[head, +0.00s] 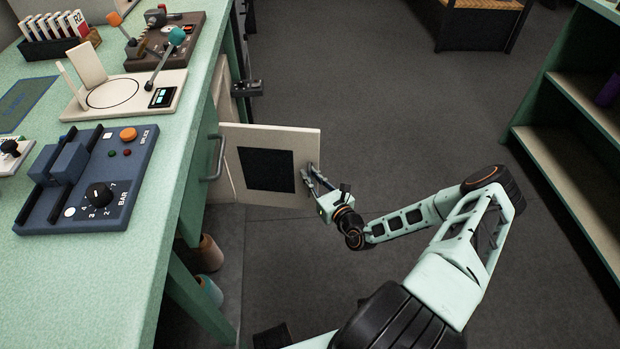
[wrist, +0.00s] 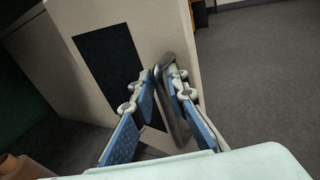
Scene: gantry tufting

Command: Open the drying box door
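The drying box door (head: 305,150) is a cream panel with a dark square window (head: 266,170). It stands swung out from the bench front, jutting into the aisle. Its grey bar handle (wrist: 176,105) is near the free edge. My gripper (head: 313,178) is at that edge, on the handle side. In the wrist view the two blue-padded fingers (wrist: 160,82) lie on either side of the handle, their tips close together on it. The drying box body (head: 222,95) is under the bench, mostly hidden behind the door and bench edge.
The green bench (head: 180,130) runs along the left, with a drawer handle (head: 216,158) on its front. Spools (head: 209,252) stand below. Shelving (head: 560,150) is at the right. The grey floor between is clear.

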